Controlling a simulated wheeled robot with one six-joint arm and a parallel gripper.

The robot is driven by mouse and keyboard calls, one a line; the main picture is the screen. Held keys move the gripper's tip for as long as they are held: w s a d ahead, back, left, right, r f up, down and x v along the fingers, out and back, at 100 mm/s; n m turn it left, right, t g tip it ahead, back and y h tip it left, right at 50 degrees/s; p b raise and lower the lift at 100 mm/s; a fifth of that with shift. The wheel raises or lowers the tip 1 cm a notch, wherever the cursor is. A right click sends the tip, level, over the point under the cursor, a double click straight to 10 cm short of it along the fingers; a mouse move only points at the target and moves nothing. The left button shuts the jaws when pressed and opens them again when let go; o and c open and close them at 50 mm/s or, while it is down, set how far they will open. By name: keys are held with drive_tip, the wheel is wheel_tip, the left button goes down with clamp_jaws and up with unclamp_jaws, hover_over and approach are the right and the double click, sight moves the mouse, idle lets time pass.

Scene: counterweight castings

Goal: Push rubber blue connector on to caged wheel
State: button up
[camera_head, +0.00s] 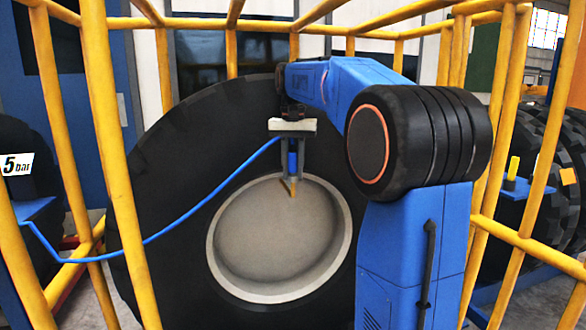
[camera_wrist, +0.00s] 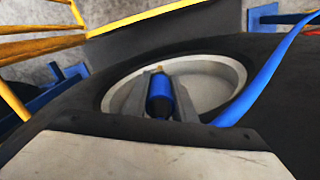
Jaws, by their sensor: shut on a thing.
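The caged wheel is a big black tyre (camera_head: 170,190) with a pale grey round rim (camera_head: 280,245), standing behind yellow bars. The rim also shows in the wrist view (camera_wrist: 205,85). My gripper (camera_head: 293,175) points down at the rim's upper edge. It is shut on the blue connector (camera_head: 292,162), which shows between the two grey fingers in the wrist view (camera_wrist: 160,92). A small brass-coloured tip (camera_head: 293,188) shows just below the connector, at the rim's top edge. I cannot tell whether the connector touches the wheel's valve.
A blue hose (camera_head: 190,212) runs from beside my gripper down to a blue stand (camera_head: 35,208) at left. Yellow cage bars (camera_head: 110,150) stand in front and around. A "5 bar" sign (camera_head: 17,165) is at left. More tyres (camera_head: 555,180) stand at right.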

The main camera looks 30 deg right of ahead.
drive_tip(key=shift+f, duration=0.35)
drive_tip(key=o, duration=1)
wheel_tip(320, 180, up, 12)
idle(0.4)
drive_tip(key=s+a+f+n+t, duration=0.1)
drive_tip(key=s+a+f, duration=0.4)
drive_tip(key=s+f, duration=0.5)
drive_tip(key=s+a+f+n+t, duration=0.2)
drive_tip(key=s+a+f+n, duration=0.2)
drive_tip(key=s+f, duration=0.6)
drive_tip(key=s+a+f+n+t, duration=0.1)
drive_tip(key=s+a+f+n, duration=0.2)
drive_tip(key=s+a+f, duration=0.3)
drive_tip(key=shift+s+a+f+t, duration=0.15)
drive_tip(key=shift+s+f, duration=0.55)
drive_tip(key=shift+f, duration=0.75)
drive_tip(key=shift+s+a+f+t, duration=0.1)
drive_tip(key=shift+s+f, duration=0.6)
drive_tip(key=shift+f, duration=0.7)
drive_tip(key=shift+s+a+f+t, duration=0.15)
drive_tip(key=shift+s+f, duration=0.55)
drive_tip(key=shift+f, duration=0.75)
